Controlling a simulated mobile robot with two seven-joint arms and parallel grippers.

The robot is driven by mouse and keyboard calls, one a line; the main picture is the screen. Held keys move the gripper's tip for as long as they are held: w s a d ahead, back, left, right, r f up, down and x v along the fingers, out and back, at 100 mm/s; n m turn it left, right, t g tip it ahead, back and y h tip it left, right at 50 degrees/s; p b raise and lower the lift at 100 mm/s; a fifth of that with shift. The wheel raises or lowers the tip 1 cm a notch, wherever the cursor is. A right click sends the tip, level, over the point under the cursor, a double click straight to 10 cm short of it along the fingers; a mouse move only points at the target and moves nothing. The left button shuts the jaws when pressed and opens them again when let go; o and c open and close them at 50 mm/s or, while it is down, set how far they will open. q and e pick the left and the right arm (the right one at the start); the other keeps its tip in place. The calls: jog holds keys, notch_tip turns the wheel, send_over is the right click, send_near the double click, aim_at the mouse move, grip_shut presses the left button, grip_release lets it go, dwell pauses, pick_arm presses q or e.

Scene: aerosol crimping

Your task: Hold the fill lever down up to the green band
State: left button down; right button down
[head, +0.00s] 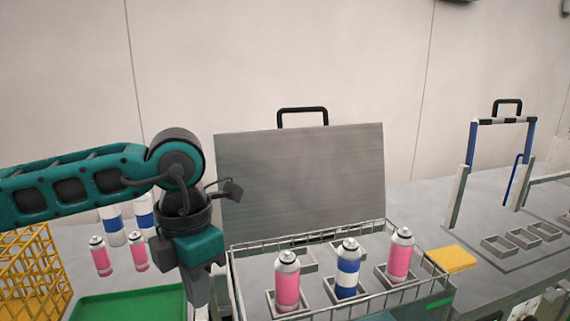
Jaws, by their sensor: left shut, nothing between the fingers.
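My left gripper (198,292) points down at the lower left of the head view, shut and empty, in front of the left end of the wire-fenced station. I cannot make out a fill lever for certain; my gripper and arm hide part of the station's left side. A small green strip (440,301) shows on the station's front right edge; I cannot tell whether it is the green band. Inside the wire fence (410,291) stand two pink cans (287,284) (400,258) and a blue-and-white can (348,272), upright in square holders. My right gripper is not in view.
A large grey lid (300,180) stands raised behind the cans. A yellow crate (30,275), a green tray (125,306) and several cans are at left. A yellow sponge-like block (452,258) lies right of the fence. A blue-posted frame (471,145) stands farther right.

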aim_at(201, 309)
pick_arm(q)
jog(key=shift+f, duration=0.15)
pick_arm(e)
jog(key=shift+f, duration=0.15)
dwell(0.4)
